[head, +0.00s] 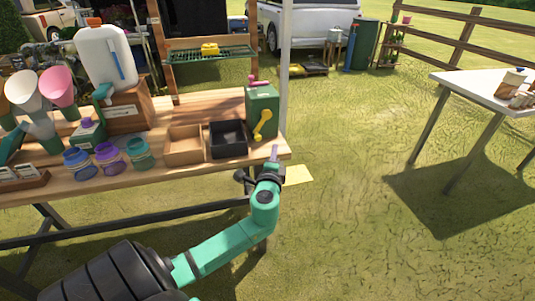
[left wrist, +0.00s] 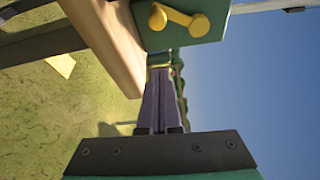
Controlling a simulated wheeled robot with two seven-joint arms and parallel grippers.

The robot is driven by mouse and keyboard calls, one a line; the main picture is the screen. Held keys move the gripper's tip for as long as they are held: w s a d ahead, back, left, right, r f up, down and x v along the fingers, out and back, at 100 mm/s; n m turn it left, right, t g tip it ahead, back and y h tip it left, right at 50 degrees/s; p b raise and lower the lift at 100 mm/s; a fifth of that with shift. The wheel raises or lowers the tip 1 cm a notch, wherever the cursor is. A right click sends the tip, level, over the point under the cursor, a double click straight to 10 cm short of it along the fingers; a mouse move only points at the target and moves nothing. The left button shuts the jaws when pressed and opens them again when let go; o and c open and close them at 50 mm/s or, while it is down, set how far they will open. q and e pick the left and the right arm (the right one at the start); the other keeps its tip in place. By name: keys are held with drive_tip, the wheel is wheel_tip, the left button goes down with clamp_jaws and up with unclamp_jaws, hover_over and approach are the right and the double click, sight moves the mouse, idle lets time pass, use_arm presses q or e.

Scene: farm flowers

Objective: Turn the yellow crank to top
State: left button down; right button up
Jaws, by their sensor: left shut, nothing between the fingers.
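The yellow crank (head: 263,124) is on the front face of a green box (head: 257,99) at the right end of the wooden table. In the head view its upper end lies to the upper right and its lower end to the lower left. The left wrist view, turned sideways, also shows the crank (left wrist: 178,18) on the green box (left wrist: 206,10). My left gripper (head: 274,152) is shut and empty, just below and in front of the crank, apart from it. Its purple fingers (left wrist: 160,100) lie together in the left wrist view. My right gripper is not in view.
A black tray (head: 228,152) and a wooden tray (head: 184,158) sit left of the green box. Jars, funnels and a white jug (head: 105,57) stand farther left on the table (head: 215,107). Open grass lies to the right, before a white table (head: 480,84).

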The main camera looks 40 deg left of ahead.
sight(262, 124)
use_arm(q)
drive_tip(key=x, duration=0.5)
drive_tip(key=shift+w+d+r, duration=0.1)
drive_tip(key=shift+r, duration=0.1)
drive_tip(key=shift+s+a+p, duration=0.3)
drive_tip(key=shift+s+a, duration=0.1)
drive_tip(key=shift+a, duration=0.2)
drive_tip(key=shift+s+a+p, duration=0.25)
drive_tip(key=shift+s+a, duration=0.2)
drive_tip(key=shift+a, duration=0.2)
drive_tip(key=shift+s+a+r, duration=0.15)
drive_tip(key=shift+s+a, duration=0.05)
drive_tip(key=shift+s, duration=0.3)
drive_tip(key=shift+w, duration=0.1)
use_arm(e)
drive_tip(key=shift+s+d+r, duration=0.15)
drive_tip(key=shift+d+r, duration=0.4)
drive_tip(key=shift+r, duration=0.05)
